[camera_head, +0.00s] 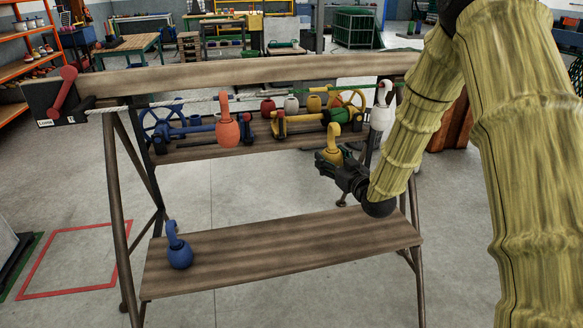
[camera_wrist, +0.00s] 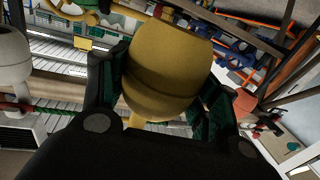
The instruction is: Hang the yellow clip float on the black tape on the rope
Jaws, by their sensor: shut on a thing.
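The yellow clip float (camera_head: 333,143) is held upright by my gripper (camera_head: 335,160), just below the rope and left of the white float. In the wrist view, its round yellow body (camera_wrist: 165,70) sits between the two dark green-padded fingers, which are shut on it. The rope (camera_head: 190,98) runs across under the top beam, whitish at left and green towards the right. The held float looks apart from the rope, but depth is hard to judge. I cannot make out the black tape on the rope.
A blue float (camera_head: 179,250) stands on the lower plank (camera_head: 290,250), otherwise bare. A box with a red lever (camera_head: 62,92) is at the left end. Wheels and coloured floats lie on a shelf behind.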

